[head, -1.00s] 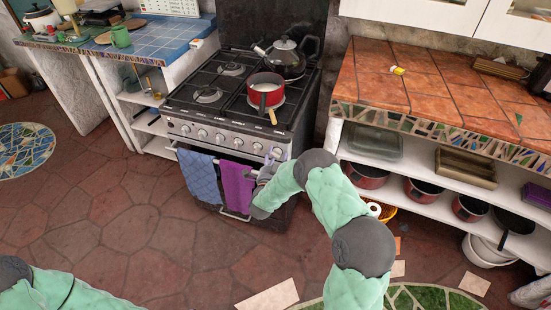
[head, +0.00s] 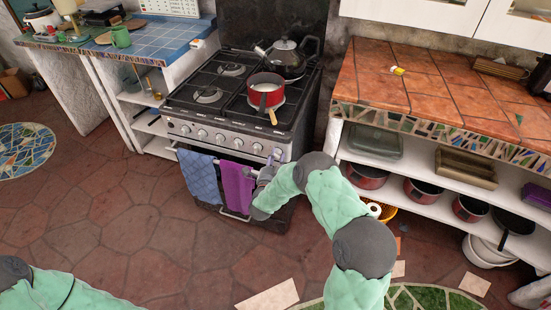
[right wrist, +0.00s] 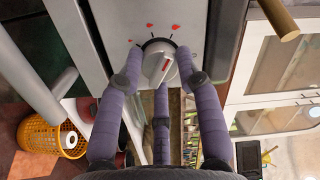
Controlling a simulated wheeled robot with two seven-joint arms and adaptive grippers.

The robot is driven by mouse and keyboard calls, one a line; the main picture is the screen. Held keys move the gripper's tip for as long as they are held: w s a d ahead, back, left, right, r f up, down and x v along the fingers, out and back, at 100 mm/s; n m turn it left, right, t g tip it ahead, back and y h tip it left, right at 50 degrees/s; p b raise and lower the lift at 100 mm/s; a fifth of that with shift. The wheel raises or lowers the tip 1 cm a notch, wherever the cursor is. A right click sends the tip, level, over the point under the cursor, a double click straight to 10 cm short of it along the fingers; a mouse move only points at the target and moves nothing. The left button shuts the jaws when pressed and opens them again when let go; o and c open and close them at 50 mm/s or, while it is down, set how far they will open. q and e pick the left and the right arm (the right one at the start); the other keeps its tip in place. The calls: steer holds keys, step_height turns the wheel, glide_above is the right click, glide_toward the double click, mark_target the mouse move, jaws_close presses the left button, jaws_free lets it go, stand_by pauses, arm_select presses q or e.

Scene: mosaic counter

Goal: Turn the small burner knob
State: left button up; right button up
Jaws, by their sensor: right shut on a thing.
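In the head view my right gripper (head: 273,161) is at the right end of the row of knobs, partly hidden by my own wrist. My left arm shows at the lower left, but its gripper is out of view.
A red pot (head: 265,90) and a dark kettle (head: 287,55) stand on the stove. A blue towel (head: 199,178) and a purple towel (head: 237,185) hang on the oven rail below the knobs. A tiled counter (head: 430,85) with shelves stands at the right.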

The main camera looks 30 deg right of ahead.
steer(key=o, duration=1.1)
steer(key=shift+o, duration=0.2)
steer(key=v, duration=1.2)
jaws_close()
